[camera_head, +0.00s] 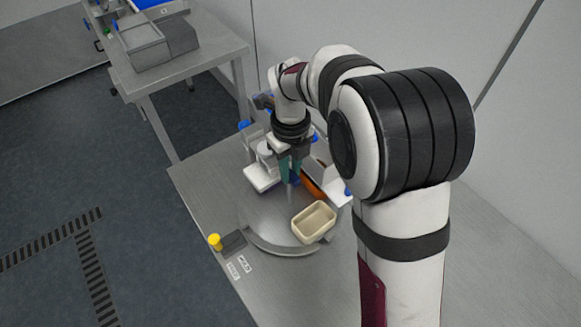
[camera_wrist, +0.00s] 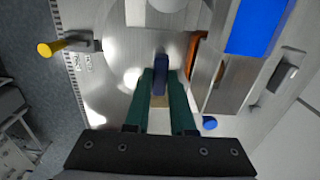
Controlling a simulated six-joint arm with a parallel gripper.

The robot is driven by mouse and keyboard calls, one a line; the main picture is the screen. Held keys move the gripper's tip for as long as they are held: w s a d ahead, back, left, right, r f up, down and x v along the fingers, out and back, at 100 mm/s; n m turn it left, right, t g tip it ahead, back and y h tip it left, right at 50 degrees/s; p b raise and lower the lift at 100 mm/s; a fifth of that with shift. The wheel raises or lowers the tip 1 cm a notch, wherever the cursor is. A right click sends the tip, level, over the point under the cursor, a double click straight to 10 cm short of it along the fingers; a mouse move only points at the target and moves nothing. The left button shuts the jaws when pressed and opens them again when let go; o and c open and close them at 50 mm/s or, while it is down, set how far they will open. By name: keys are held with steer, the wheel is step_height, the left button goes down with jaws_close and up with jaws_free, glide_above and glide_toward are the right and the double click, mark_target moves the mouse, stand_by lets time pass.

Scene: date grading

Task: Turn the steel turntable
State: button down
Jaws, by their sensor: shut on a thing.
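The steel turntable (camera_head: 262,212) is a round, flat metal disc on the near part of the bench. It also shows in the wrist view (camera_wrist: 120,62). My gripper (camera_head: 289,176) points down over the disc's far side. Its teal fingers (camera_wrist: 162,82) are shut on a small dark blue upright piece (camera_wrist: 161,68), seen between them in the wrist view. How this piece joins the disc is hidden by the fingers. A cream tray (camera_head: 314,221) sits at the disc's near right edge.
A yellow knob (camera_head: 215,241) on a dark bracket stands at the bench's left edge. An orange part (camera_head: 312,188) and a white block (camera_head: 262,178) flank the gripper closely. A blue-topped unit (camera_wrist: 260,22) stands to the right in the wrist view. Bench at front right is clear.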

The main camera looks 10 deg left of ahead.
steer(key=c, duration=0.8)
jaws_free()
steer(key=shift+o, duration=0.2)
steer(key=shift+r, duration=0.1)
step_height(320, 180, up, 16)
steer(key=s+d+n, duration=0.8)
steer(key=s+n, duration=0.1)
steer(key=s+d+f+n+y, duration=0.1)
steer(key=s+d+f+n, duration=0.1)
steer(key=s+f+n, duration=0.2)
steer(key=s+d+f+n, duration=0.3)
steer(key=s+n, duration=0.5)
steer(key=s, duration=0.4)
steer(key=shift+f+y, duration=0.4)
steer(key=shift+f, duration=0.4)
